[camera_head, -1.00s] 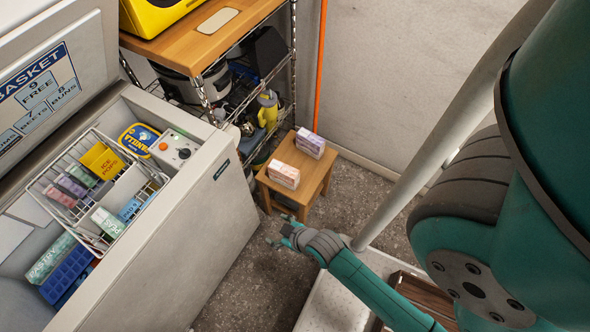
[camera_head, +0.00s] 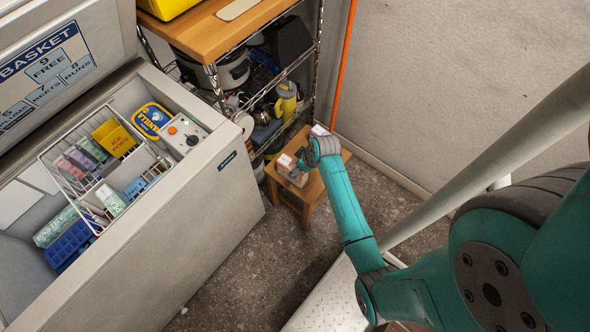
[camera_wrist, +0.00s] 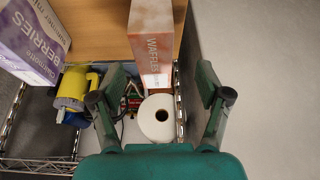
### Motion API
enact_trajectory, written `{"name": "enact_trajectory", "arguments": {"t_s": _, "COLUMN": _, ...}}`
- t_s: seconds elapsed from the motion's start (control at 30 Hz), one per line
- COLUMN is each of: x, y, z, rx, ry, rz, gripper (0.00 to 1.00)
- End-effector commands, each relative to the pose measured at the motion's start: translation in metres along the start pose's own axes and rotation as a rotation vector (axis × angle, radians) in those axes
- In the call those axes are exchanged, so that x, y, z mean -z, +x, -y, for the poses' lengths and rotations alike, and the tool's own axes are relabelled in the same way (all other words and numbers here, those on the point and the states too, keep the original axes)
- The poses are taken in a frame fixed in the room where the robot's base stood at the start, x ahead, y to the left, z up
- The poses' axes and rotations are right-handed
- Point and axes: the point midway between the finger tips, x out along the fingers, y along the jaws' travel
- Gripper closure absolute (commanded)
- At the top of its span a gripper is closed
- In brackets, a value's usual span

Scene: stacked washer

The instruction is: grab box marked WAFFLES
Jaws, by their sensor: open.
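The box marked WAFFLES (camera_wrist: 153,45), orange-pink and white, stands on the wooden stool (camera_head: 316,187). In the head view the WAFFLES box (camera_head: 285,162) is partly hidden by my gripper (camera_head: 297,170). In the wrist view my gripper (camera_wrist: 160,90) is open and empty, with one finger on each side. The WAFFLES box lies ahead in the gap between the fingers, nearer the right one, and neither finger visibly touches it. A purple-and-white box marked BERRIES (camera_wrist: 32,38) stands at upper left, apart from the WAFFLES box.
The wire shelf (camera_head: 219,88) stands beside the stool, with a yellow flask (camera_head: 286,101) on it. A white roll (camera_wrist: 158,119) shows between my fingers in the wrist view. The open chest freezer (camera_head: 205,195) is at left. A wall (camera_head: 420,90) rises behind the stool.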

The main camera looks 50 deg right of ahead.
Motion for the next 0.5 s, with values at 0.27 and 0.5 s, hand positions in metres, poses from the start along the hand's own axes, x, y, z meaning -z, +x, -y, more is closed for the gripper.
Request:
{"name": "enact_trajectory", "arguments": {"t_s": 0.27, "x": 0.000, "y": 0.034, "z": 0.000, "rx": 0.000, "ry": 0.000, "rz": 0.000, "gripper": 0.24}}
{"name": "enact_trajectory", "arguments": {"t_s": 0.5, "x": 0.001, "y": 0.051, "z": -0.004, "rx": -0.001, "ry": 0.000, "rz": 0.000, "gripper": 0.24}}
